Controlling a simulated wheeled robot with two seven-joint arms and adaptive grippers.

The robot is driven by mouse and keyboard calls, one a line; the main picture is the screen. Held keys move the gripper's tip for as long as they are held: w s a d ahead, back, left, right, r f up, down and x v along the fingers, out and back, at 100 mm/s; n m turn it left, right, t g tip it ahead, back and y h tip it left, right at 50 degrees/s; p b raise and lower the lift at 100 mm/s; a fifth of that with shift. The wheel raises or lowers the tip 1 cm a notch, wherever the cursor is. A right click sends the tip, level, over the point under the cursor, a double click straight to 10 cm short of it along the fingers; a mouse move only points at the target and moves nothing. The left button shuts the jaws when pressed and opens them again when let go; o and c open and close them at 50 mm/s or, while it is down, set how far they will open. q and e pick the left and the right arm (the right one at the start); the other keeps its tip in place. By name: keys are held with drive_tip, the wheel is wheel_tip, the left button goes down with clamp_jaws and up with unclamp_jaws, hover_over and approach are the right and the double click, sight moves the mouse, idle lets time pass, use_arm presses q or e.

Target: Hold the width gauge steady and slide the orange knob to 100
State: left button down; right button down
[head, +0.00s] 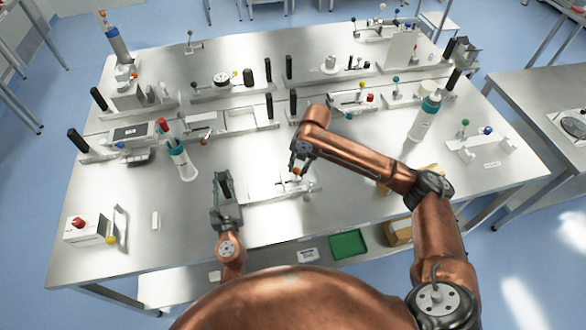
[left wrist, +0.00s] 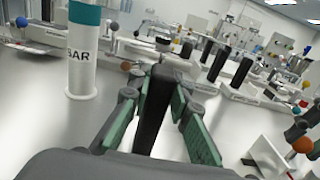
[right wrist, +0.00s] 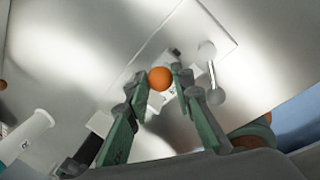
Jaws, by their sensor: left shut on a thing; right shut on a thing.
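The width gauge (head: 264,190) is a pale flat fixture near the front middle of the steel table. Its black upright handle (left wrist: 154,108) stands between the fingers of my left gripper (head: 224,184), which is shut on it. The orange knob (head: 296,171) sits at the right part of the gauge. My right gripper (head: 297,162) reaches down over it and is shut on it. In the right wrist view the orange knob (right wrist: 160,78) shows between the fingertips. The scale figures are too small to read.
A teal-topped white bottle (head: 182,162) stands left of the gauge, another (head: 424,118) to the right. A box with a red button (head: 86,230) is at the front left. Several fixtures with black posts line the back. A green tray (head: 347,244) is below the front edge.

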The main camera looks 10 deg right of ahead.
use_arm(q)
drive_tip(key=shift+a+f, duration=0.4)
drive_tip(key=shift+f, duration=0.25)
use_arm(e)
drive_tip(key=shift+d, duration=0.25)
drive_tip(key=c, duration=1.7)
unclamp_jaws()
drive_tip(key=shift+o, duration=0.2)
drive_tip(key=shift+a, duration=0.1)
drive_tip(key=shift+r, duration=0.1)
wheel_tip(320, 180, up, 12)
drive_tip(key=s+d, duration=0.1)
drive_tip(key=d, duration=0.1)
drive_tip(key=shift+s, duration=0.2)
use_arm(q)
drive_tip(key=shift+r+p, duration=0.3)
drive_tip(key=shift+p, duration=0.15)
use_arm(e)
drive_tip(key=shift+r, duration=0.25)
